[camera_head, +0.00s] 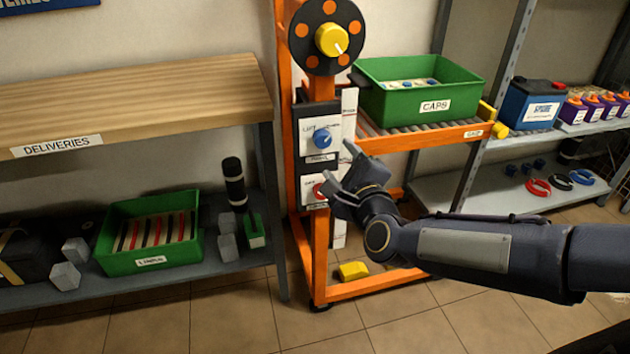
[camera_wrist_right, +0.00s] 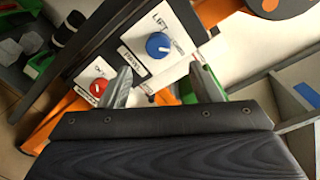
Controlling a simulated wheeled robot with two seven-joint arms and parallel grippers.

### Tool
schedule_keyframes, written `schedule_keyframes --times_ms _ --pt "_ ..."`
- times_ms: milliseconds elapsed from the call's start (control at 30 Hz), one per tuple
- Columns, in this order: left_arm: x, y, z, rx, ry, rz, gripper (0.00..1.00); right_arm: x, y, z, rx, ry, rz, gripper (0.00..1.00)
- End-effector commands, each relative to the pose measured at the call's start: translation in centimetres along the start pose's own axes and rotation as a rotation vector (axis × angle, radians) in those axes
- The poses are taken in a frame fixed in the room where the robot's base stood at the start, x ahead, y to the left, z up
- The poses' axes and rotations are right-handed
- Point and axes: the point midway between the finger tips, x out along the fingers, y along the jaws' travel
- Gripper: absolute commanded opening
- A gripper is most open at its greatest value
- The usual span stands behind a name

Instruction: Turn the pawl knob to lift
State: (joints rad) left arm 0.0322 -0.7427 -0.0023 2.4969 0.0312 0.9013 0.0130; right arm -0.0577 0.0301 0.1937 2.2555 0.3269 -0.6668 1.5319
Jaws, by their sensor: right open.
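The blue knob (camera_head: 322,138) sits on a white plate marked LIFT on the orange stand's panel. The blue knob also shows in the right wrist view (camera_wrist_right: 158,45), beyond and between the two fingertips, with a small pale pointer mark. My right gripper (camera_head: 338,171) is open and empty, just in front of the panel and below the blue knob. Its fingers (camera_wrist_right: 161,76) appear apart from the knob. A red knob (camera_head: 319,191) is lower on the panel, partly behind the gripper. My left gripper is out of view.
A yellow knob (camera_head: 332,39) on a black disc tops the orange stand. A green CAPS bin (camera_head: 433,106) stands on the rack to the right. The DELIVERIES bench (camera_head: 130,95) is at left, with a green bin (camera_head: 150,262) below. A yellow block (camera_head: 353,270) lies low at the stand's base.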

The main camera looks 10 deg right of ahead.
Motion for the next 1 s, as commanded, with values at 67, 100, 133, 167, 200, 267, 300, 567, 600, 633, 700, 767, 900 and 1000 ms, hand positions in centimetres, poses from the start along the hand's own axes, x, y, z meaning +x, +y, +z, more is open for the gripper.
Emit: schedule_keyframes --times_ms 67,100,133,167,200,267,300,567,600,633,700,767,900,1000 --pt "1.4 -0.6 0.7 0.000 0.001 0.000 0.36 0.7 1.2 -0.7 0.068 0.002 -0.036 0.57" --pt "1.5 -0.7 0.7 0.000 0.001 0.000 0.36 0.8 1.2 -0.8 0.090 0.002 -0.049 0.57" --pt "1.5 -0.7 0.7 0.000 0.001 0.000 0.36 1.0 1.1 -0.8 0.101 0.002 -0.057 0.57" --pt "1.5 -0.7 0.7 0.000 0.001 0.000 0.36 1.2 1.0 -0.7 0.109 0.002 -0.063 0.57" --pt "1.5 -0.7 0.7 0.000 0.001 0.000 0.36 1.5 1.0 -0.7 0.115 0.002 -0.066 0.57" --pt "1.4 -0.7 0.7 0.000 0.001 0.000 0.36 2.1 0.8 -0.7 0.117 0.003 -0.066 0.57" --pt "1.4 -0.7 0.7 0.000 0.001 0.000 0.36 2.6 0.8 -0.7 0.117 0.003 -0.067 0.57" --pt "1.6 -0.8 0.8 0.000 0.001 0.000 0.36 6.8 0.6 -0.7 0.114 0.002 -0.065 0.57" --pt "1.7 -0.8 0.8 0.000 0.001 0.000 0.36 7.3 0.5 -0.7 0.114 0.001 -0.065 0.57" --pt "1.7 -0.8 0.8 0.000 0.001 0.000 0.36 7.6 0.5 -0.7 0.114 0.001 -0.064 0.57" --pt "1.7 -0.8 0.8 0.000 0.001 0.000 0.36 8.2 0.4 -0.7 0.114 0.001 -0.064 0.57" --pt "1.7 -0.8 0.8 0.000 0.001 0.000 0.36 8.5 0.4 -0.7 0.113 0.001 -0.064 0.57" --pt "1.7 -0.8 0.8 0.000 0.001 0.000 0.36 8.7 0.3 -0.7 0.113 0.001 -0.065 0.57" --pt "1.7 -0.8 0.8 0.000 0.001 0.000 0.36 8.7 0.3 -0.7 0.112 0.001 -0.065 0.57"
